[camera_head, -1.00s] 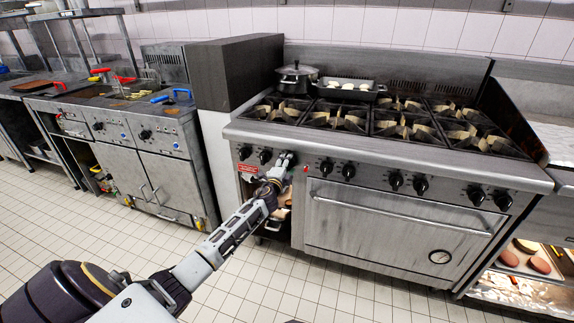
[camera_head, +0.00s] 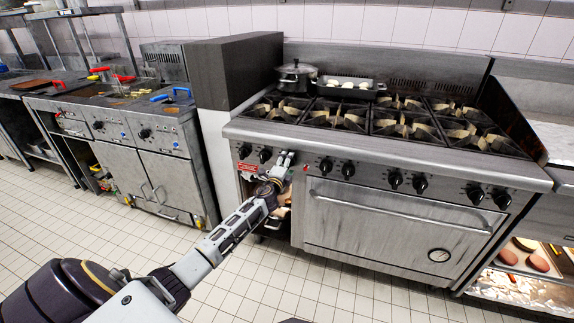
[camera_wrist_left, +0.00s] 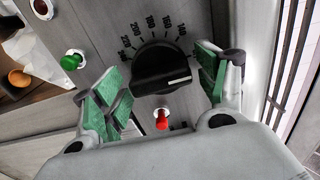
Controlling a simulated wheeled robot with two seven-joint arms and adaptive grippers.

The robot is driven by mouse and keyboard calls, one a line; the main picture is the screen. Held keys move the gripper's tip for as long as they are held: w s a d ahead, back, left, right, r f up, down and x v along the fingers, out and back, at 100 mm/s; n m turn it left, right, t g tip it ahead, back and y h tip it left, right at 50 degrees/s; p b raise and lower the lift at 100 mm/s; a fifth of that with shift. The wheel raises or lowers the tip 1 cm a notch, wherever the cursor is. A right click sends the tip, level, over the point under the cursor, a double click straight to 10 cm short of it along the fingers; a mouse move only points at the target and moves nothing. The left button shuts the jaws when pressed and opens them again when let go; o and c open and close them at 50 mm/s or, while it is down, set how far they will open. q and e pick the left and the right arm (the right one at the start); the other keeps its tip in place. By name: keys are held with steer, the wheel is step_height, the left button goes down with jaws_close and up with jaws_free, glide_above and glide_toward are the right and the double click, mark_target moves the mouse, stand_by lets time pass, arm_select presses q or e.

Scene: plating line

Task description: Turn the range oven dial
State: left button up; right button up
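The black oven dial (camera_wrist_left: 162,68) with a white pointer line and a printed temperature scale fills the middle of the left wrist view. My left gripper (camera_wrist_left: 160,90) is open, with one green-padded finger on each side of the dial and gaps showing between pads and dial. In the head view my left gripper (camera_head: 284,160) is at the left part of the range's (camera_head: 400,218) front panel and hides the dial there. A red indicator (camera_wrist_left: 161,119) is close by the dial, between the fingers. My right gripper is not in view.
Several more black knobs (camera_head: 396,180) line the range front. A pot (camera_head: 297,76) and a pan (camera_head: 347,87) stand on the burners. A fryer unit (camera_head: 150,165) stands to the left.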

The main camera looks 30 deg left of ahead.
arm_select(q)
steer(key=shift+s, duration=0.1)
stand_by(0.3)
steer(key=v, duration=1.1)
steer(key=shift+s+d, duration=0.2)
steer(key=shift+s, duration=0.2)
stand_by(0.4)
steer(key=shift+a, duration=0.1)
stand_by(0.5)
